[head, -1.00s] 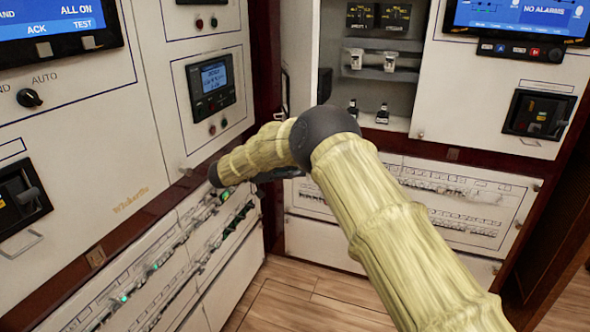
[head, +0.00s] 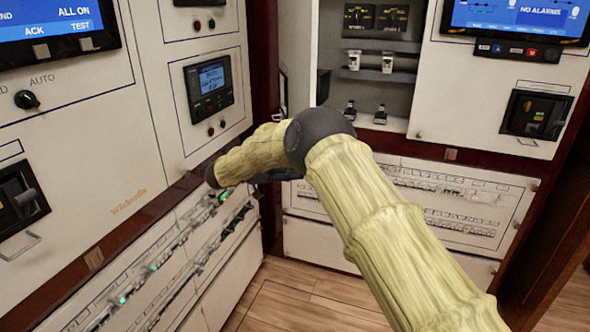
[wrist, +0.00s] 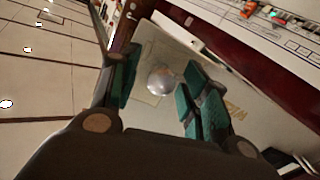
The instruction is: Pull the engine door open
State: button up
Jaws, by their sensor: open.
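In the wrist view my gripper (wrist: 155,85) is open, with teal pads on both fingers. A round silver knob (wrist: 161,78) shows between the fingers, against a pale panel (wrist: 150,52). I cannot tell whether this panel is the engine door, or whether the pads touch the knob. In the head view my arm reaches to the back left corner, and my gripper is mostly hidden behind it. No door there is clearly labelled as the engine door.
The left cabinet has breaker rows (head: 165,265) low down and a small display (head: 208,85). At the back, an open compartment (head: 395,98) holds shelves with switches. More breaker rows (head: 440,200) lie behind my arm. Wooden floor (head: 290,295) is clear between the cabinets.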

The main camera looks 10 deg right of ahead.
jog(key=a, duration=0.7)
jog(key=shift+s, duration=0.3)
